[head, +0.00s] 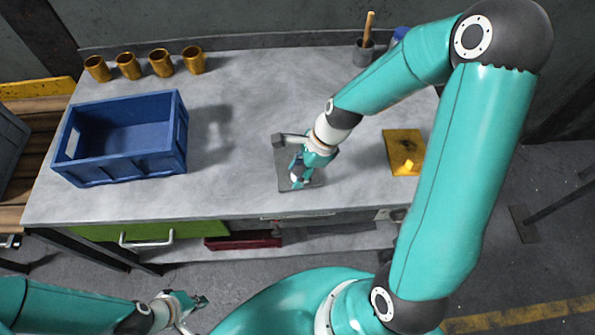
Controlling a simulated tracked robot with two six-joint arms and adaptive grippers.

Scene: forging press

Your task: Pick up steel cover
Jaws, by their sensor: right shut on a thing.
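A dark grey flat piece, which I take for the steel cover (285,181), is at the front middle of the grey table. My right gripper (299,178) comes down over it from the upper right and is shut on it. The fingers and wrist hide part of the piece, so the exact grip and whether it touches the table cannot be told. My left gripper (196,302) is low in the view, in front of the table and away from the cover. Its fingers are too small to tell whether they are open.
A blue crate (130,172) stands at the left of the table (235,110). Several brass cups (161,63) line the back left. A grey pot with a wooden handle (363,52) is at the back. The table middle is clear.

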